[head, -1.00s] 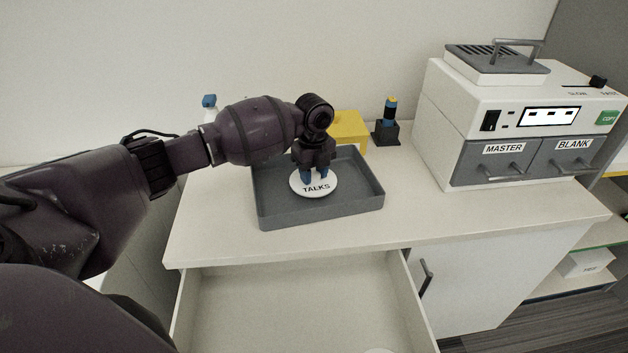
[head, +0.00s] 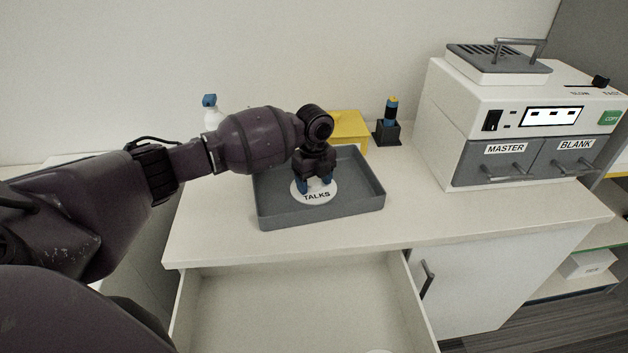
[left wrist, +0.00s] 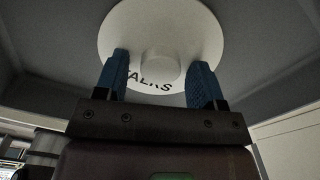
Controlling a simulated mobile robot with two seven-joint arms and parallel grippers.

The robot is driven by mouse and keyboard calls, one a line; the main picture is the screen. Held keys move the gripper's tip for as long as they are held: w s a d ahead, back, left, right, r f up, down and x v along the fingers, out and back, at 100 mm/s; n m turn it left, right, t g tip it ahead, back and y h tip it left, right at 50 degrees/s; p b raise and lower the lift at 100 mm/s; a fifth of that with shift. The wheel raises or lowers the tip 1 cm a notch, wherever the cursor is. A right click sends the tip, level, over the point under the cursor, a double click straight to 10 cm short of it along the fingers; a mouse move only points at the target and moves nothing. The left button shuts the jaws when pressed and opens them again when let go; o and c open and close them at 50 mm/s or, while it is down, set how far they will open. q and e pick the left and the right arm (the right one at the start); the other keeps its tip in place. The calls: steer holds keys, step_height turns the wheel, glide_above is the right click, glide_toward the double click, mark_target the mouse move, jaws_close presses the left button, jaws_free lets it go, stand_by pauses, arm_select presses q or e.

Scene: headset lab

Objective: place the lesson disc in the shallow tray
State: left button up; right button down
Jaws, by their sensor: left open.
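The lesson disc (head: 316,196) is white, round and marked TALKS. It lies in the shallow grey tray (head: 352,207) on the counter. My left gripper (head: 315,184) is open just over the disc, its blue fingertips low above it. In the left wrist view the disc (left wrist: 190,25) has a round raised knob in the middle, and the open fingers (left wrist: 162,82) stand to either side of this knob with gaps. Whether the disc rests fully flat is hard to tell. My right gripper is not in view.
An open drawer (head: 290,310) sits below the counter (head: 215,240). A white machine (head: 520,110) with MASTER and BLANK drawers stands at the right. A yellow box (head: 350,127), a dark stand (head: 386,132) and a white bottle with a blue cap (head: 210,108) are behind the tray.

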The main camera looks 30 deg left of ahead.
mark_target(314, 183)
arm_select(q)
step_height(314, 183, up, 12)
steer(key=p, duration=0.1)
steer(key=shift+r+p, duration=0.2)
steer(key=shift+p, duration=0.1)
stand_by(0.7)
